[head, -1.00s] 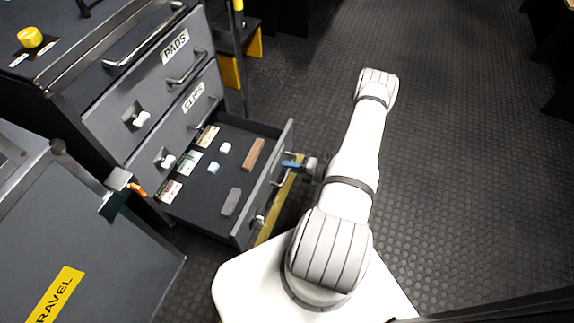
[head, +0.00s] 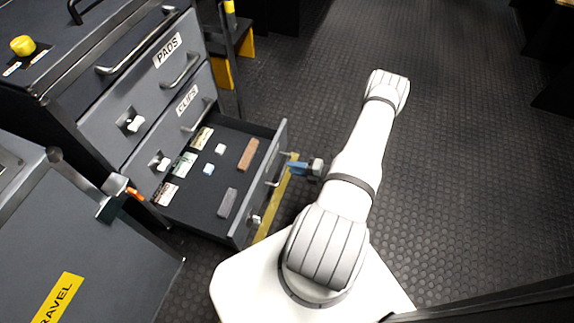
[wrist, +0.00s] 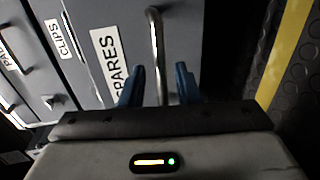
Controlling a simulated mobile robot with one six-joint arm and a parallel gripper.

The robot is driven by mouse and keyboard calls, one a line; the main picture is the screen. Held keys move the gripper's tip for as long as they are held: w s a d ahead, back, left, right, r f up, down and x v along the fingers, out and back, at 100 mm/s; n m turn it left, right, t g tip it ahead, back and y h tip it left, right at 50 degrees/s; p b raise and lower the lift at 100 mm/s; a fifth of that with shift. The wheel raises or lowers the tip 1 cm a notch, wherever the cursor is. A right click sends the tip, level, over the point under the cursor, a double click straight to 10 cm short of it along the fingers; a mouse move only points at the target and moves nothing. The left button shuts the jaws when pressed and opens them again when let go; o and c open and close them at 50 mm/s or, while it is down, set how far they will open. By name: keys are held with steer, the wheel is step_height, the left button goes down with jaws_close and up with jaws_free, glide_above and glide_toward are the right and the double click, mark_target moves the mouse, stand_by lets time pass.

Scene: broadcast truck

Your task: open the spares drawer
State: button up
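The spares drawer (head: 235,235) is the lowest drawer of the grey cabinet and stands pulled out, its inside showing in the head view. Its SPARES label (wrist: 109,62) and its upright metal bar handle (wrist: 156,45) show in the wrist view. My gripper (head: 291,166) is just outside the drawer front, apart from the handle. In the wrist view its two blue fingers (wrist: 160,85) are spread, with the handle lying in line between them and a little beyond the tips. The gripper holds nothing.
Inside the drawer lie a brown block (head: 248,154), a grey block (head: 228,203), small pale blocks and several cards. The PADS drawer (head: 150,90) and CLIPS drawer (head: 180,118) above are shut. A grey case (head: 90,235) stands at left. Floor (head: 470,170) at right is clear.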

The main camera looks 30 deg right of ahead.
steer(key=shift+v, duration=1.8)
steer(key=w+a+r+n+g+p, duration=0.1)
steer(key=a+r+n+g+p, duration=0.35)
steer(key=r+n, duration=0.65)
steer(key=w+a+r+n+g+p, duration=0.25)
steer(key=r+n+g+p, duration=0.2)
steer(key=r, duration=1.25)
steer(key=a+r+n+g+p, duration=0.35)
steer(key=r+n+p, duration=0.35)
steer(key=r, duration=0.7)
steer(key=s+a+r+n+t+h+p, duration=0.1)
steer(key=s+a+r+n+h+p, duration=0.2)
steer(key=r+n, duration=0.4)
steer(key=s+a+r+n+t+h+p, duration=0.1)
steer(key=s+a+r+n+h+p, duration=0.2)
steer(key=r, duration=1.4)
steer(key=s+a+r+n+t+h+p, duration=0.1)
steer(key=s+a+r+n+h+p, duration=0.2)
steer(key=s+r+n+p, duration=0.4)
step_height(320, 180, up, 5)
steer(key=n+h+p, duration=0.1)
steer(key=n, duration=0.5)
steer(key=shift+r+p, duration=0.25)
steer(key=shift+p, duration=0.05)
steer(key=shift+s+a+n, duration=0.1)
steer(key=shift+n, duration=0.15)
